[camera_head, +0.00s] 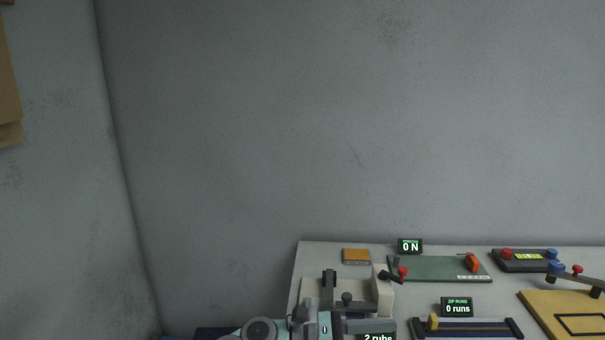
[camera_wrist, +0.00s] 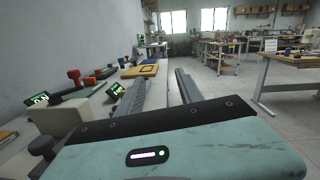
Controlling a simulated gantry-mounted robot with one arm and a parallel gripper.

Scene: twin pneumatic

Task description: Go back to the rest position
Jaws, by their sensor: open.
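My gripper (camera_wrist: 162,82) is open in the wrist view. Its two long grey fingers point forward, level, along the workbench, with a clear gap and nothing between them. In the head view my gripper (camera_head: 382,318) shows at the bottom edge, pointing right, in front of a beige fixture (camera_head: 386,290) with a dark knob. The lower part of my arm is cut off by the frame edge. I cannot tell whether the fingers touch the fixture.
The workbench (camera_head: 312,258) holds a green board (camera_head: 435,268), a "0 N" display (camera_head: 410,247), a "0 runs" display (camera_head: 457,307), a zip rig (camera_head: 468,328) and a yellow board (camera_head: 560,313). An orange block (camera_head: 356,256) lies behind. Open floor (camera_wrist: 225,95) shows right of the bench.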

